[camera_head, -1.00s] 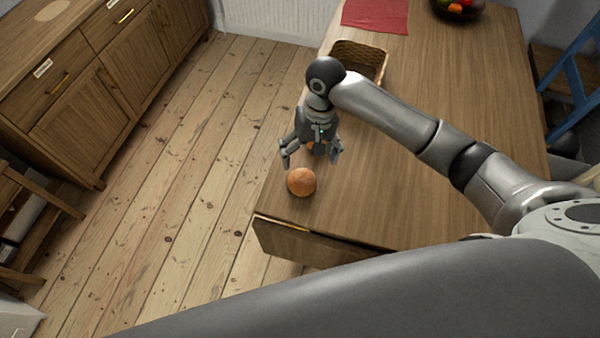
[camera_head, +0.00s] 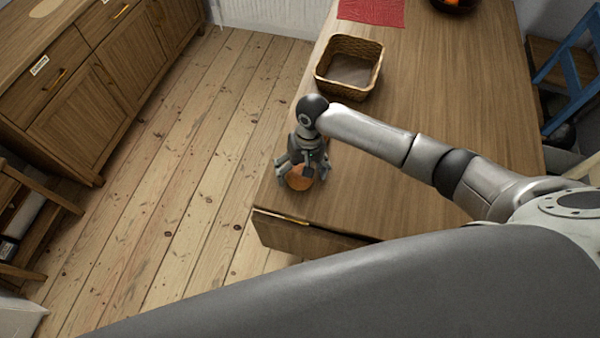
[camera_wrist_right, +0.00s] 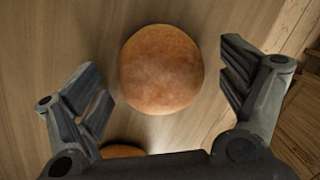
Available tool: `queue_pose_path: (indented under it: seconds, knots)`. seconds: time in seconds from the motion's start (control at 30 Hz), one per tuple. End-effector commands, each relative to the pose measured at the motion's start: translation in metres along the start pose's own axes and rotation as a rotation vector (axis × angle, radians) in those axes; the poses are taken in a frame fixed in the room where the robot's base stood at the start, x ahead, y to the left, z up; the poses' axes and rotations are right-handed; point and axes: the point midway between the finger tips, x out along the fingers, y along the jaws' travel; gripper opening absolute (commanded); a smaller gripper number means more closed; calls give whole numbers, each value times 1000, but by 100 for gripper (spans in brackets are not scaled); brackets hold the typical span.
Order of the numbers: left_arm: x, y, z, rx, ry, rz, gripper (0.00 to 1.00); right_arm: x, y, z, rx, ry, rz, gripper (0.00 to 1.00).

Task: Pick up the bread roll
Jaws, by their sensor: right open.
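The bread roll (camera_head: 299,178) is round and golden brown and sits on the wooden table near its left edge. In the head view my right gripper (camera_head: 302,172) is over it and partly hides it. In the right wrist view the roll (camera_wrist_right: 161,69) lies between the two spread fingers of my right gripper (camera_wrist_right: 165,85), with a gap on each side. The gripper is open and holds nothing. A second brown rounded thing (camera_wrist_right: 122,151) shows at the bottom of the wrist view, mostly hidden by the gripper. My left gripper is not in view.
An empty wicker basket (camera_head: 348,67) stands on the table (camera_head: 440,80) beyond my right gripper. A red cloth (camera_head: 371,11) and a dark bowl (camera_head: 454,5) are at the far end. A blue chair (camera_head: 572,72) is at the right. The table's middle is clear.

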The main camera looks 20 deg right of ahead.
Motion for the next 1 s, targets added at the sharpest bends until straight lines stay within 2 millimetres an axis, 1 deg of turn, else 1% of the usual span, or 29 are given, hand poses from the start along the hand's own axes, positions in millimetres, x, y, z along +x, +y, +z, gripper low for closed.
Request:
queue_pose_path:
  seconds: [0.03, 0.3, 0.37, 0.4, 0.67, 0.77, 0.87, 0.97, 1.0]
  knots:
    - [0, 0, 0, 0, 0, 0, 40, 0, 0, 0, 0, 0, 0, 93]
    - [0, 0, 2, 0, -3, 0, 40, 0, 0, 0, 0, 0, 0, 58]
    - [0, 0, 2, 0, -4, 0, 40, 0, 0, 0, 0, 0, 0, 50]
    - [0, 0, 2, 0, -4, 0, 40, 0, 0, 0, 0, 0, 0, 48]
    - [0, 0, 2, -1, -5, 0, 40, -1, 0, 0, 0, 0, 0, 48]
    - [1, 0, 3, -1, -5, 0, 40, -4, 0, 0, 0, 0, -1, 48]
    - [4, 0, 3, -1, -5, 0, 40, -11, -2, 0, -2, 2, -2, 48]
    - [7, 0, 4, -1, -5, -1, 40, -25, -4, 1, -2, 3, -4, 48]
    - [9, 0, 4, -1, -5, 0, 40, -33, -6, 3, -3, 3, -4, 48]
